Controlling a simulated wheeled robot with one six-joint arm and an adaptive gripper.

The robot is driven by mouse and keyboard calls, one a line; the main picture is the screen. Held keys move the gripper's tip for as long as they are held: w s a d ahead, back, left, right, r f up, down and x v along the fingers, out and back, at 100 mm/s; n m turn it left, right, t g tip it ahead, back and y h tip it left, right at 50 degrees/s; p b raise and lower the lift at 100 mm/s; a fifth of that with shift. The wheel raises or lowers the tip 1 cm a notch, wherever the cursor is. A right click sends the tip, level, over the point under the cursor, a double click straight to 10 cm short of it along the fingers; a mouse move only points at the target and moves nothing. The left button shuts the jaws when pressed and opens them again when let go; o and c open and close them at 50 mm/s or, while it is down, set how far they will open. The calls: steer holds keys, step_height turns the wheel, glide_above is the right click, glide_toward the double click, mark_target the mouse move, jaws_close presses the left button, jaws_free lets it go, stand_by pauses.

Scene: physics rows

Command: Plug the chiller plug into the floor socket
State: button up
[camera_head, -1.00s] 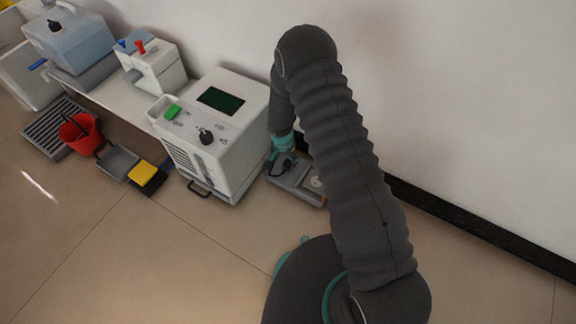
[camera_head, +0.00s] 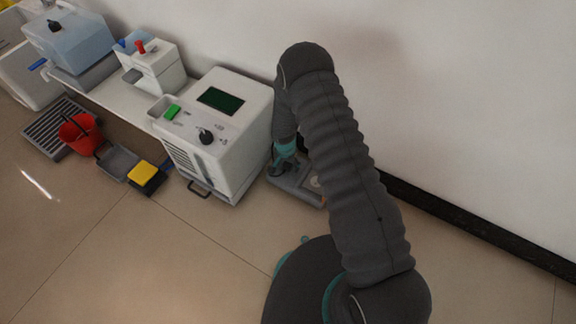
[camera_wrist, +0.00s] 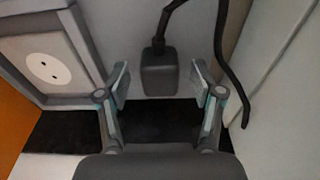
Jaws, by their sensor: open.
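The chiller plug (camera_wrist: 159,77) is a dark grey block with a black cord running up from it, in the wrist view. My gripper (camera_wrist: 159,82) is open, with one finger on each side of the plug and a gap showing on both sides. The floor socket (camera_wrist: 47,70) is left of the plug, a white round face with two dark holes in a grey frame. In the head view my gripper (camera_head: 280,165) is low over the grey socket unit (camera_head: 305,190), beside the white chiller (camera_head: 225,130). The plug cannot be made out there.
The chiller stands close on the left of my gripper, and the wall with its black skirting (camera_head: 450,212) is behind. A red bucket (camera_head: 80,134), a dustpan (camera_head: 118,161) and a yellow block (camera_head: 142,173) are further left. The front floor is clear.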

steer(key=c, duration=1.2)
steer(key=shift+o, duration=0.2)
steer(key=shift+r, duration=0.15)
steer(key=shift+r, duration=0.3)
steer(key=r, duration=0.3)
steer(key=shift+d+r, duration=0.3)
steer(key=shift+r, duration=0.1)
steer(key=s+d+r, duration=0.3)
steer(key=d+r, duration=0.3)
steer(key=d, duration=0.4)
steer(key=shift+d+r, duration=0.15)
steer(key=shift+d, duration=0.15)
steer(key=s+d+r+n, duration=0.1)
steer(key=d+r+n, duration=0.1)
steer(key=r, duration=0.4)
steer(key=s+d+r+n, duration=0.2)
steer(key=d+r+n, duration=0.1)
steer(key=r, duration=0.4)
steer(key=shift+s+d+r+n+y, duration=0.2)
steer(key=shift+r+n+y, duration=0.1)
steer(key=shift+n, duration=0.2)
